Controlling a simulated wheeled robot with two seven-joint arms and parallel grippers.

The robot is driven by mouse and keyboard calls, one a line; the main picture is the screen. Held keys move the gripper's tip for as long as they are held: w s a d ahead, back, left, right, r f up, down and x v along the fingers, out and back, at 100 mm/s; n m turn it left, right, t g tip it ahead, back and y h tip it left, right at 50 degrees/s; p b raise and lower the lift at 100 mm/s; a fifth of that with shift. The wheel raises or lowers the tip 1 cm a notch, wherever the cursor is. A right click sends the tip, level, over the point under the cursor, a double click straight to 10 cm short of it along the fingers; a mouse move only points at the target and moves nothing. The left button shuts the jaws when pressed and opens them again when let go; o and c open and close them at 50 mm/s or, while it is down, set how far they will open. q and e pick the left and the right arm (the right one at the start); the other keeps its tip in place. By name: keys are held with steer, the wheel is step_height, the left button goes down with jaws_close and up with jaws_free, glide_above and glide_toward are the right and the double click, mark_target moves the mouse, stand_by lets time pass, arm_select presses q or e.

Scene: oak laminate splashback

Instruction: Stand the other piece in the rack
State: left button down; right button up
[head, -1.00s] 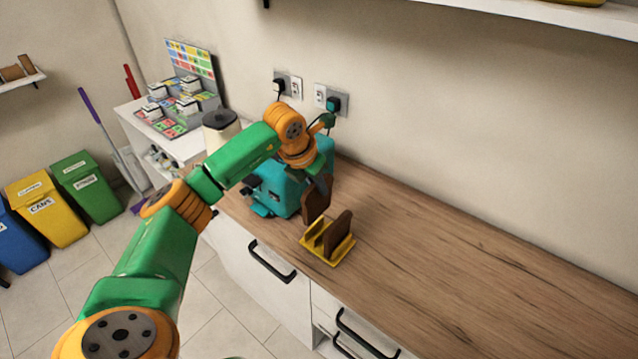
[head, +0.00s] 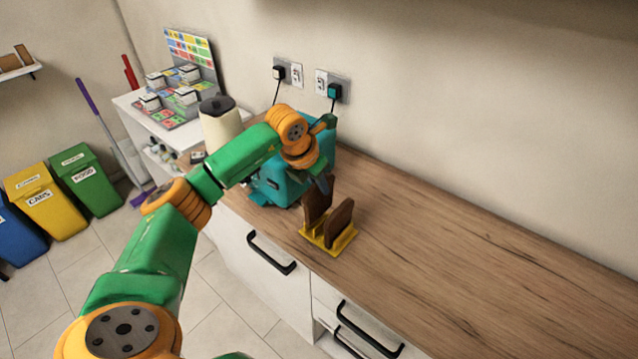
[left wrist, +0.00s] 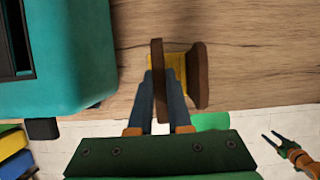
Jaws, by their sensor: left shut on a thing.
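The yellow rack (head: 345,246) stands on the wooden counter, and it also shows in the left wrist view (left wrist: 177,66). One brown slice (head: 340,222) stands in its right side. My left gripper (head: 323,185) is shut on the other brown slice (head: 314,204), which is nearly upright over the rack's left side. Its lower edge reaches down among the rack's dividers; whether it rests on the base I cannot tell. In the left wrist view this slice (left wrist: 157,85) is between the fingers, apart from the standing slice (left wrist: 200,78). My right gripper (left wrist: 269,136) is open and empty.
A teal toaster (head: 275,185) stands close behind and left of the rack. A cream jug (head: 220,125) is beyond it. Wall sockets (head: 332,86) with plugs are above. The counter (head: 470,250) to the right is clear.

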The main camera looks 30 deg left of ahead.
mark_target(319, 197)
arm_select(q)
steer(key=shift+f, duration=0.1)
stand_by(0.3)
steer(key=shift+f+b, duration=0.9)
steer(key=shift+f, duration=0.15)
steer(key=shift+f+b, duration=0.75)
steer(key=shift+f, duration=0.2)
steer(key=c, duration=0.8)
jaws_free()
